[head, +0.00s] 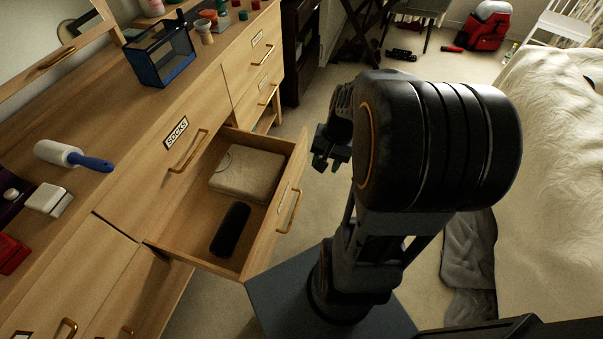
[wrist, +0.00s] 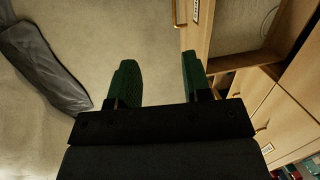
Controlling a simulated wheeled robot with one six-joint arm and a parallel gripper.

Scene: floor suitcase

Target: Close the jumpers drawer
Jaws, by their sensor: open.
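An open wooden drawer (head: 268,235) sticks out of the dresser below the drawer labelled SOCKS (head: 178,132). Its brass handle (head: 290,211) is on its outer front face. I cannot read this drawer's label in the head view. A folded beige item (head: 247,172) and a dark oblong item (head: 231,229) lie inside it. My gripper (head: 327,160) is open and empty, in front of the drawer's far corner and apart from it. In the wrist view, the two green fingers (wrist: 156,80) are spread over the carpet, with the drawer front (wrist: 201,30) just beyond the right finger.
Carpet lies between bed and dresser.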

